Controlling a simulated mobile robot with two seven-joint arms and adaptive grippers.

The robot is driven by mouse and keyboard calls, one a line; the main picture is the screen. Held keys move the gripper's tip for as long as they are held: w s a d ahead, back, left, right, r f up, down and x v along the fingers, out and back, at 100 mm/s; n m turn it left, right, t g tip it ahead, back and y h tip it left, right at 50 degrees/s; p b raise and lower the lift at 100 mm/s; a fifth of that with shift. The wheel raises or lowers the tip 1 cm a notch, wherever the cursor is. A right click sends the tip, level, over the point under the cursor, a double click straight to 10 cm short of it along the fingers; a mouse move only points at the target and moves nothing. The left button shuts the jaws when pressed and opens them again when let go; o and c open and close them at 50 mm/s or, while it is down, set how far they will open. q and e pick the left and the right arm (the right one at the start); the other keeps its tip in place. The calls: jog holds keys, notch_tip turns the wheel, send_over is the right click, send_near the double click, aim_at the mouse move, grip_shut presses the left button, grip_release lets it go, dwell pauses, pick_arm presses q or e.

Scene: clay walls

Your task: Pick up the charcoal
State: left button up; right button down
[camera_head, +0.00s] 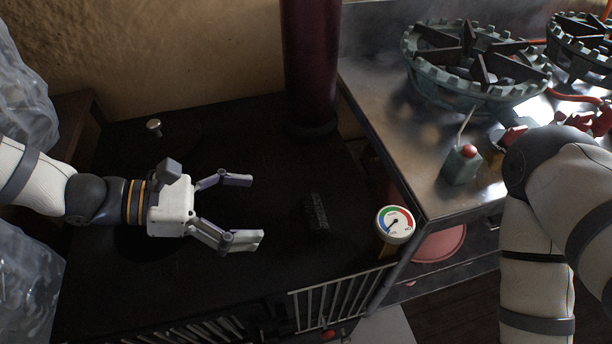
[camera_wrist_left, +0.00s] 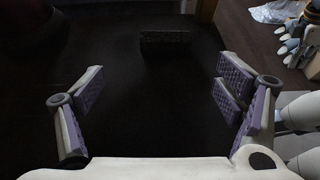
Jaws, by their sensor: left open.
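The charcoal (camera_head: 315,212) is a small dark block lying on the black stove top (camera_head: 230,125), right of my left gripper in the head view. It also shows in the left wrist view as a dim dark bar (camera_wrist_left: 165,37), ahead of and between the fingers. My left gripper (camera_head: 246,210) is open and empty over the stove top, its fingers pointing toward the charcoal and apart from it. My right arm shows at the right of the head view, but its gripper is out of the picture.
A dark red pipe (camera_head: 309,65) rises behind the charcoal. A round gauge (camera_head: 395,224) stands at the stove's right edge. A metal counter with a burner (camera_head: 475,65) and a red-tipped lighter (camera_head: 462,163) is at right. A small metal knob (camera_head: 154,126) sits at back left.

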aim_at(309, 211)
pick_arm(q)
jog(key=d, duration=0.1)
jog(key=d+f, duration=0.1)
jog(key=d, duration=0.2)
jog(key=shift+s+d+f+b, duration=0.2)
jog(key=shift+s+f+b, duration=0.05)
jog(key=shift+f+b, duration=0.1)
jog(key=x, duration=0.4)
jog(key=r+x, duration=0.1)
jog(key=x, duration=0.1)
jog(key=shift+w+d+f, duration=0.2)
jog(key=shift+w+d, duration=0.2)
jog(key=shift+w, duration=0.1)
jog(key=c, duration=1.2)
pick_arm(e)
jog(key=shift+s+a+f, duration=0.1)
jog(key=shift+s+f, duration=0.15)
jog(key=shift+s, duration=0.4)
jog(key=shift+s+a+f, duration=0.1)
jog(key=shift+s+f, duration=0.1)
jog(key=shift+s, duration=0.4)
